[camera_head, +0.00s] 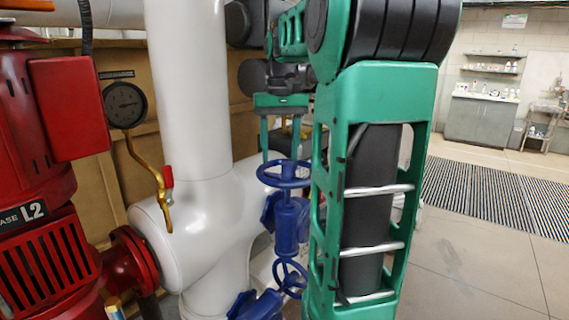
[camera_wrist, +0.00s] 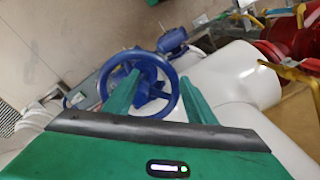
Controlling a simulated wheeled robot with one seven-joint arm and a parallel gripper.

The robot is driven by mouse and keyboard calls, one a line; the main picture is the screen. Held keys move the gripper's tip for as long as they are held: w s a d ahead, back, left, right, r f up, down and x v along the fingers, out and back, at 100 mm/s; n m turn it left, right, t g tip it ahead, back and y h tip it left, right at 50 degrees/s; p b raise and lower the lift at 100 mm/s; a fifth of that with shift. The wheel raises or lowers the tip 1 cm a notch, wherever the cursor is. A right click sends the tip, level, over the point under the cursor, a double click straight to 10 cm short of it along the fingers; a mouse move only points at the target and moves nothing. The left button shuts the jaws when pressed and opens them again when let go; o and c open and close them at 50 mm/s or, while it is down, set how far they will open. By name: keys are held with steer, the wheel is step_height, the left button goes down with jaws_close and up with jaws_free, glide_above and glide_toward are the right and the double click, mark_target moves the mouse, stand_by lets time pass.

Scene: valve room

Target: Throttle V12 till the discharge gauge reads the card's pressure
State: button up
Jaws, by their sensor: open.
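A blue handwheel valve (camera_head: 284,174) stands on the white pipe; no V12 tag is readable on it. My gripper (camera_head: 280,154) is open just above this wheel, its fingers pointing down. In the wrist view the blue wheel (camera_wrist: 169,110) lies beneath and between the open fingers of my gripper (camera_wrist: 158,84); I cannot tell whether they touch it. A round dark gauge (camera_head: 125,105) sits on a brass tube at the left; its reading is too small to tell. A dark label (camera_head: 117,74) is above it. No pressure card can be made out.
A second blue handwheel (camera_head: 290,276) is lower down. A red machine marked L2 (camera_head: 62,110) fills the left. The thick white pipe (camera_head: 187,90) rises beside the valve. A small red-handled cock (camera_head: 168,178) is on the brass tube. Open floor (camera_head: 480,270) lies to the right.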

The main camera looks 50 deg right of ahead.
step_height(320, 180, up, 5)
glide_above(289, 163)
step_height(289, 163, down, 11)
steer(key=shift+w+a+r, duration=0.1)
stand_by(0.3)
steer(key=c, duration=1.3)
